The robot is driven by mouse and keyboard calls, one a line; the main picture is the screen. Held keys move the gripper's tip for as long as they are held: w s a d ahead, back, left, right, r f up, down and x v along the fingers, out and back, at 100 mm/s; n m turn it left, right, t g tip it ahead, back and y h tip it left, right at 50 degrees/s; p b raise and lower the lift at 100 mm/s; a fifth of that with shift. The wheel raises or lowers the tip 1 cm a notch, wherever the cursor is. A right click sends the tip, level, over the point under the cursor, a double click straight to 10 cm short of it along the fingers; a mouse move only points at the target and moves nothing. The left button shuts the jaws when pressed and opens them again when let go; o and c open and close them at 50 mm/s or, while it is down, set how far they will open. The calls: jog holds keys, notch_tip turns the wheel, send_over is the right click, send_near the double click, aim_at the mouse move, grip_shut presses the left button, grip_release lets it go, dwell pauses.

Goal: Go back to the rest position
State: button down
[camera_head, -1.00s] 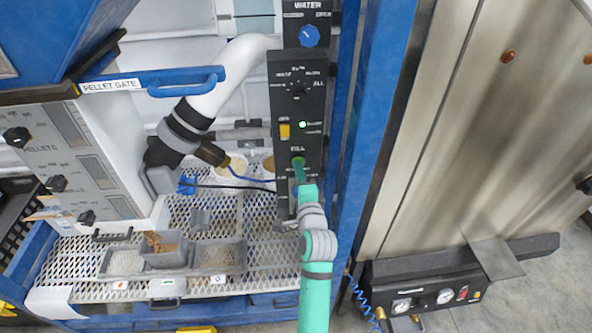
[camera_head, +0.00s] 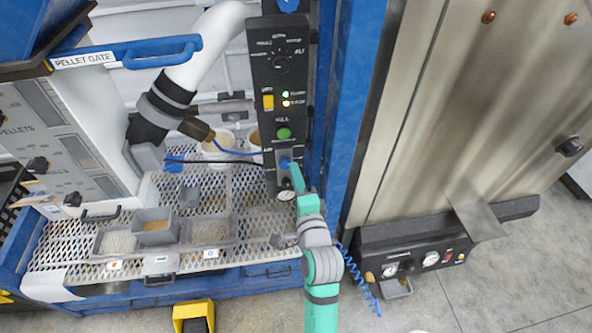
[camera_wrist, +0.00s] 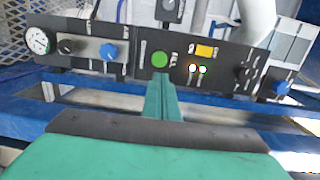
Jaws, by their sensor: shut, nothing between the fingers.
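My gripper (camera_head: 297,177) is at the end of my green arm, in front of the lower part of the black control panel (camera_head: 277,75). In the wrist view my gripper (camera_wrist: 161,88) is shut and empty, its tips just below the green button (camera_wrist: 159,60) in the picture. The green button (camera_head: 284,133) is fully visible in the head view, clear of the fingers. Two small lights are lit on the panel, one green (camera_head: 285,94) and one reddish (camera_head: 286,103). Whether the fingertips touch anything cannot be told.
A perforated metal tray deck (camera_head: 235,192) carries small grey bins (camera_head: 152,226) at left. A blue post (camera_head: 345,120) stands right of the panel, beside a large metal cabinet (camera_head: 430,110). A gauge box (camera_head: 400,264) sits low at right. A yellow pedal (camera_head: 193,312) is on the floor.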

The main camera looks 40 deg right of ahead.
dwell(0.4)
jog(key=s+a+f+n+y, duration=0.2)
jog(key=s+a+f+n, duration=0.35)
jog(key=a, duration=0.45)
jog(key=s+a+f+n+y, duration=0.1)
jog(key=s+a+f+n, duration=0.3)
jog(key=a+f+n, duration=0.4)
jog(key=s+a+n+y, duration=0.5)
jog(key=s+a+n, duration=0.5)
jog(key=s+a, duration=0.6)
jog(key=shift+v, duration=0.95)
jog(key=shift+a, duration=0.2)
